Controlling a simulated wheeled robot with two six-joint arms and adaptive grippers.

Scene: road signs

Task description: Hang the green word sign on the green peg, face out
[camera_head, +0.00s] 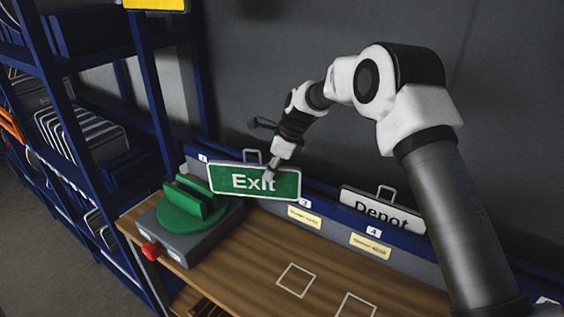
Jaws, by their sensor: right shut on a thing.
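The green word sign (238,181) reads "Exit" in white letters inside a white border. Its lettered face is toward the camera and it tilts slightly down to the right. My right gripper (271,172) is shut on the sign, with its fingers in front of the last letters. A small hanging loop shows at the sign's top edge. The sign is in front of the blue back rail, beside the green slotted holder; I cannot tell whether it touches either. I cannot make out a green peg in this view. My left gripper is not in view.
A green slotted holder (184,208) sits on a grey box with a red knob (150,250). A white "Depot" sign (381,212) stands at the rail, right of the Exit sign. Blue shelving (150,95) is at the left. The wooden bench top (245,262) is clear around white outlined squares.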

